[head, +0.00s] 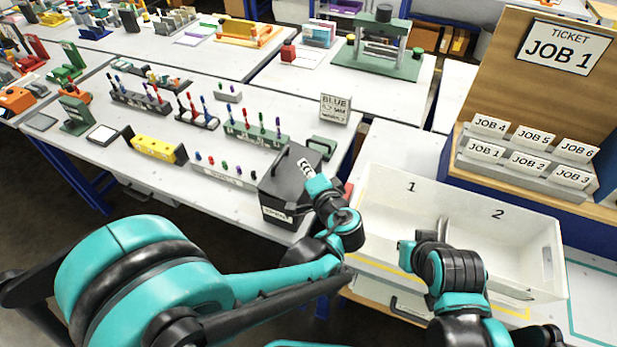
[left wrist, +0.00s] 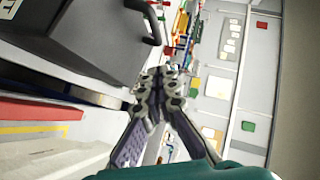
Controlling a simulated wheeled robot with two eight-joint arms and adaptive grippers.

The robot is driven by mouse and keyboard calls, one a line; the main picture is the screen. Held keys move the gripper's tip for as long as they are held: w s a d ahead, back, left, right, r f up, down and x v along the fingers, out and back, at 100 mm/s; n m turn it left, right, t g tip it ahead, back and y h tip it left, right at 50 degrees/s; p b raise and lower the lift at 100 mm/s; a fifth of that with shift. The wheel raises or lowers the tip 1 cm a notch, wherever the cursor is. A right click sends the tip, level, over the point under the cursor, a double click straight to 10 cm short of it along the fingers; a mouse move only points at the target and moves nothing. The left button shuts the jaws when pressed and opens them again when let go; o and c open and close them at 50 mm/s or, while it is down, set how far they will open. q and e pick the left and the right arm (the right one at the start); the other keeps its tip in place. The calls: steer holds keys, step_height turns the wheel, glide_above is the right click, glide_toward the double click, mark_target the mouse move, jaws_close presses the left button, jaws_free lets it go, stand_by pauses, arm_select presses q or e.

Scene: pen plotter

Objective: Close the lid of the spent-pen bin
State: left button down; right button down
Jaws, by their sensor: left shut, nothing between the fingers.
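The spent-pen bin (head: 277,200) is a dark grey box with a white label on its front, at the front right corner of the long table. Its dark lid (head: 296,154) looks lowered over the top, but I cannot tell whether it is fully seated. My left gripper (head: 304,166) is shut and empty, at the bin's top right side in the head view. In the left wrist view the bin (left wrist: 75,40) fills the upper left, with a dark handle (left wrist: 152,22), and the shut fingertips (left wrist: 158,76) are apart from it in the picture. My right gripper's fingers do not show.
A white two-compartment tray (head: 384,192) stands right of the bin, with my right arm over it. Pen racks (head: 256,134) and a yellow block (head: 153,147) stand on the table left of the bin. A job ticket board (head: 545,85) stands at the right.

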mark_target(286, 173)
arm_select(q)
steer(key=b+x, duration=0.1)
steer(key=x, duration=0.3)
steer(key=shift+f, duration=0.15)
steer(key=shift+w+a+f+b, duration=0.2)
steer(key=shift+a+f+b, duration=0.05)
steer(key=shift+a, duration=0.3)
steer(key=shift+w+a+f+b, duration=0.2)
steer(key=shift+a+f, duration=0.05)
steer(key=shift+a, duration=0.3)
steer(key=shift+w+a+f, duration=0.2)
steer(key=shift+a, duration=0.45)
steer(key=shift+w+a+f+n+g+h+p, duration=0.1)
steer(key=shift+a+f+n+g+h+p, duration=0.2)
steer(key=shift+a+h, duration=0.1)
steer(key=shift+a+f+g+h, duration=0.2)
steer(key=shift+f+g+h, duration=0.1)
steer(key=shift+w, duration=0.1)
